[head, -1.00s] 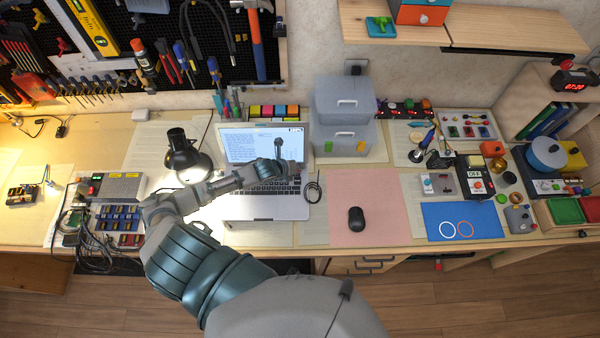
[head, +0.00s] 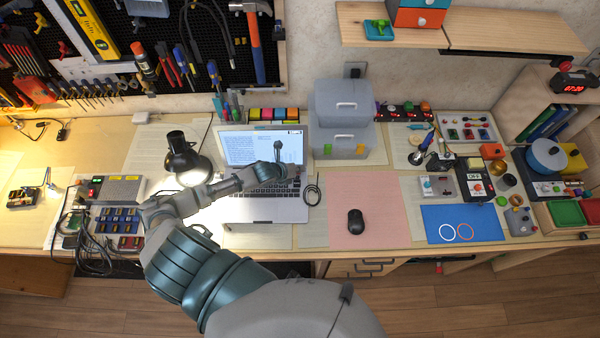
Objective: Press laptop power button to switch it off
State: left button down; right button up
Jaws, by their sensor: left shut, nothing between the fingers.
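The silver laptop (head: 262,211) stands open on the bench, left of the pink mat. Its screen (head: 240,147) is lit and shows a white page with text. My left gripper (head: 279,148) is shut and empty. It reaches over the right part of the keyboard, with its fingers pointing up in the picture in front of the screen. The power button cannot be made out; my gripper covers the upper right part of the keyboard. Whether the gripper touches the laptop I cannot tell. My right gripper is not in view.
A black desk lamp (head: 184,155) stands close left of the laptop. Grey storage boxes (head: 343,103) stand behind on the right.

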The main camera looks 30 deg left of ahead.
pick_arm(q)
jog(key=shift+a, duration=0.15)
jog(key=shift+a+f, duration=0.15)
jog(key=shift+a, duration=0.25)
jog(key=shift+a+f, duration=0.2)
jog(key=shift+f, duration=0.2)
jog(key=shift+d, duration=0.5)
jog(key=shift+a+f, duration=0.15)
jog(key=shift+a, duration=0.2)
jog(key=shift+r, duration=0.35)
jog(key=shift+d+r+p, duration=0.25)
jog(key=shift+d+p, duration=0.05)
jog(key=shift+p, duration=0.15)
jog(key=shift+d+r, duration=0.1)
jog(key=shift+r, duration=0.05)
jog(key=shift+s, duration=0.1)
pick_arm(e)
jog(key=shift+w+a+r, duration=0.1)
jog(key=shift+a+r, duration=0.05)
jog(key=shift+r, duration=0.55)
